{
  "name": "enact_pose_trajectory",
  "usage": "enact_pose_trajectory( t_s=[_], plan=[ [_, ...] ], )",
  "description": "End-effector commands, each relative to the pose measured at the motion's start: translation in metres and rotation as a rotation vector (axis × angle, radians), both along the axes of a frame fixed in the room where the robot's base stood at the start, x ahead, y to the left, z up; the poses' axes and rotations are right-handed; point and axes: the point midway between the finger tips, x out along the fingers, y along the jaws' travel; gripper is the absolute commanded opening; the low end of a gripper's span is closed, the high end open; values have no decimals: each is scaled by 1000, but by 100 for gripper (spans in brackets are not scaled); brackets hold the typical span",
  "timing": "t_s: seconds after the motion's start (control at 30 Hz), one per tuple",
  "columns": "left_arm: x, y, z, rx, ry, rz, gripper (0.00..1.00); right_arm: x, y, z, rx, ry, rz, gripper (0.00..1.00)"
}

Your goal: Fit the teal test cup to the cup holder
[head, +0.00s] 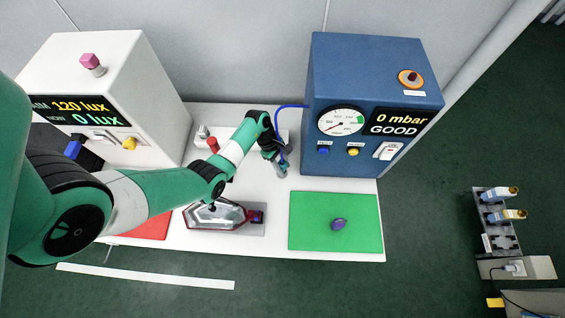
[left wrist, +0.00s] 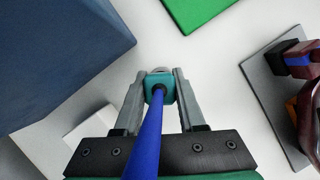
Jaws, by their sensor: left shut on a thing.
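My left gripper (head: 281,171) is over the white table beside the blue machine. The left wrist view shows its two grey fingers (left wrist: 161,100) shut on the teal test cup (left wrist: 153,79). A blue hose (left wrist: 146,140) runs from the cup toward the wrist camera; it also shows in the head view (head: 288,106), joined to the blue machine. The cup is not clearly visible in the head view. A low white block (left wrist: 88,124) lies left of the gripper, partly hidden by it; I cannot tell whether it is the cup holder. My right gripper is not in view.
The blue machine (head: 360,75) reads 0 mbar, GOOD. A green mat (head: 310,208) carries a small dark round piece (head: 339,224). A tail lamp (head: 212,215) lies on a grey plate (head: 258,230). A white lux box (head: 150,80) stands left. A red mat (head: 150,228) is partly hidden.

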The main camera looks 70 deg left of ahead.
Motion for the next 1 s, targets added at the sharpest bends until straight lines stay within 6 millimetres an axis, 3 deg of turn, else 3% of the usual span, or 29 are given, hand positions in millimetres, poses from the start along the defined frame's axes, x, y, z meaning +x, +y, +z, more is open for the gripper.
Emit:
enact_pose_trajectory(
  t_s=[0.37, 1.0],
  plan=[
    [0, 0, -1, 0, 0, 0, 0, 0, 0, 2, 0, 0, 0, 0],
    [0, 0, -24, 0, 0, 0, 0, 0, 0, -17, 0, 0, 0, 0]
  ],
)
